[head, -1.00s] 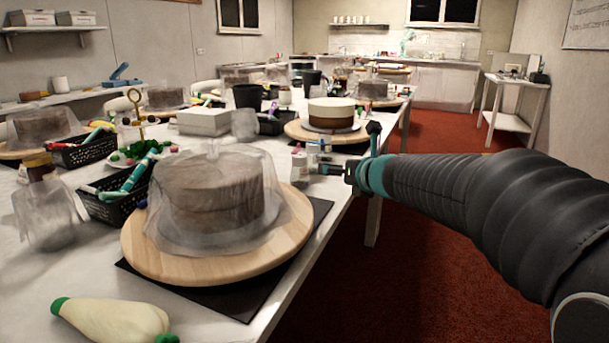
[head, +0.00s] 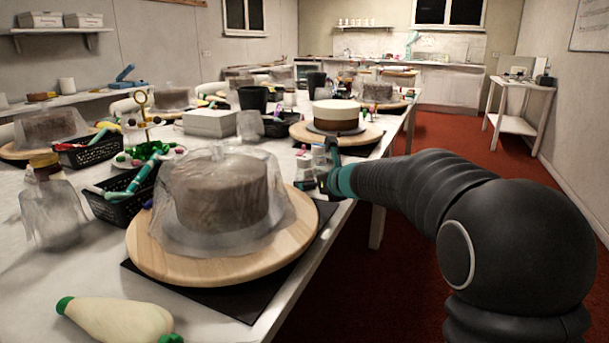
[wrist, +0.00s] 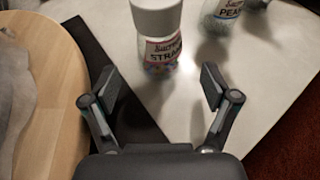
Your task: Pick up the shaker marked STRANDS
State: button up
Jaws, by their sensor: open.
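The shaker marked STRANDS (wrist: 161,54) stands upright in the wrist view, with a pale cap and colourful bits low inside. My gripper (wrist: 160,82) is open and empty, its two fingers spread either side of the shaker's line. The shaker is just beyond the fingertips, roughly centred between them, with no contact visible. In the head view my gripper (head: 322,172) is at the table's right edge, beside small shakers (head: 304,166) that it partly covers. Their labels are too small to read there.
A second shaker with a label beginning PEA (wrist: 222,14) stands behind and right. A wooden turntable (wrist: 45,110) and dark mat (wrist: 97,48) lie left in the wrist view. The table's edge is at the right. A covered cake (head: 222,195) stands nearer in the head view.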

jog(key=shift+x, duration=2.25)
jog(key=c, duration=1.4)
